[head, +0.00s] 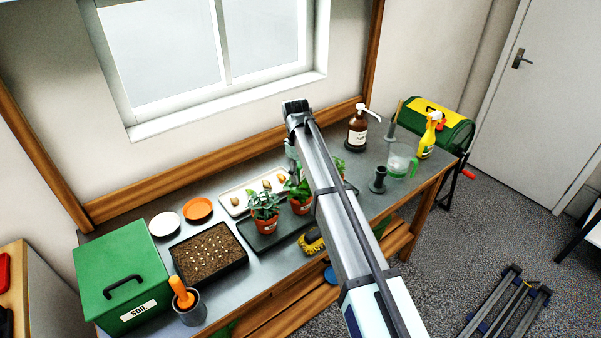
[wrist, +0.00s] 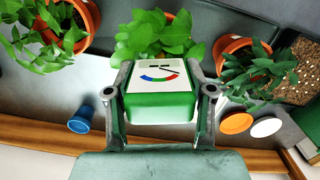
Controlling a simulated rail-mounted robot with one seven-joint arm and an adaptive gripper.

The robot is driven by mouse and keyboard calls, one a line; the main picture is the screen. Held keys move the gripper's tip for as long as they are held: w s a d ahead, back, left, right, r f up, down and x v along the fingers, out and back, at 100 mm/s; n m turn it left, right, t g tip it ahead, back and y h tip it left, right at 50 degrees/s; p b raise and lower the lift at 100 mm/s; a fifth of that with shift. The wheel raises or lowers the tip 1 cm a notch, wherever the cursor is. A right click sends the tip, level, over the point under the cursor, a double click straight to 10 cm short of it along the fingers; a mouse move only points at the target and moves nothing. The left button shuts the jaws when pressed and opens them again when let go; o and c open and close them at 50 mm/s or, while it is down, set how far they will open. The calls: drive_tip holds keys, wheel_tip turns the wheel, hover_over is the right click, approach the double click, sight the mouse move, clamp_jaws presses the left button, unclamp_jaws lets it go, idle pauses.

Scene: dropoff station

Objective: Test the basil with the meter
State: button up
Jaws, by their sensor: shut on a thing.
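In the wrist view my gripper (wrist: 162,98) is shut on the meter (wrist: 160,82), a green box with a white face and a coloured dial. The meter's lower end and any probe are hidden. Just beyond it is a potted plant with broad bright green leaves (wrist: 155,35), which looks like the basil; I cannot read its label. Whether the meter touches its soil is hidden. In the head view this plant (head: 299,186) stands in a terracotta pot, partly behind my arm. My gripper is mostly hidden there.
A seed tray (head: 243,262), a green soil box (head: 118,280), a brown bottle (head: 357,130) and a jug (head: 400,160) share the bench.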

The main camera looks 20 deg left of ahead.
drive_tip(key=shift+f, duration=0.15)
drive_tip(key=shift+f, duration=0.35)
drive_tip(key=shift+f, duration=0.65)
idle(0.8)
idle(1.5)
drive_tip(key=o, duration=1.4)
